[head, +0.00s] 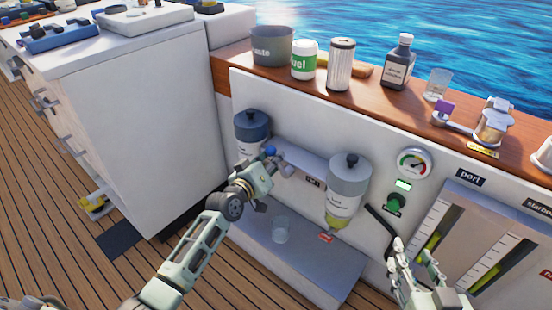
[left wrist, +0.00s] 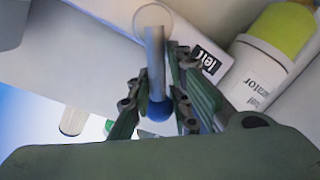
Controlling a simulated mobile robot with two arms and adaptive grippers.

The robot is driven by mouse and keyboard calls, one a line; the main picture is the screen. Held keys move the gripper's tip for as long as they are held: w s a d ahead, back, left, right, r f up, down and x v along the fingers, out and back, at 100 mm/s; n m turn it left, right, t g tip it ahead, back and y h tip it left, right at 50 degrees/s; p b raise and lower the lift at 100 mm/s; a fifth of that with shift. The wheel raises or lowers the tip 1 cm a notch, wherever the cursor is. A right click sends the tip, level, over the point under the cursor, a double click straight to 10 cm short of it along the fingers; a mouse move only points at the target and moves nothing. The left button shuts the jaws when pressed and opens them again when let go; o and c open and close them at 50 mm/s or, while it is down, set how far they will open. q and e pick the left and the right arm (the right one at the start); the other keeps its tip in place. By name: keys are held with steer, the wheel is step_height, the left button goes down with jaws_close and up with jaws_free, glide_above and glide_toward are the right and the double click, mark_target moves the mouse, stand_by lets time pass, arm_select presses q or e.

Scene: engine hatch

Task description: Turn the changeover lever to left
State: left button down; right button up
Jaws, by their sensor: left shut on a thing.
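The changeover lever is a grey rod with a blue ball knob (head: 270,151) on the white engine panel, between two filter units. In the left wrist view the lever's rod (left wrist: 154,65) runs from a round pivot at the top to the blue knob, which sits between the fingers. My left gripper (left wrist: 158,98) is shut on the lever near the knob.
The filter units (head: 252,125) and (head: 348,175) flank the lever. A clear cup (head: 281,230) stands on the grey ledge (head: 265,265) below. A gauge (head: 413,163) and a green knob (head: 395,202) are to the right. Bottles and cans line the wooden shelf (head: 365,90).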

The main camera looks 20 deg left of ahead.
arm_select(q)
steer(key=shift+a+f, duration=0.25)
steer(key=shift+a, duration=0.1)
stand_by(0.4)
steer(key=c, duration=1.8)
jaws_free()
steer(key=shift+a, duration=0.1)
steer(key=shift+o, duration=0.3)
steer(key=shift+d+r, duration=0.1)
steer(key=shift+d, duration=0.1)
steer(key=v, duration=1.2)
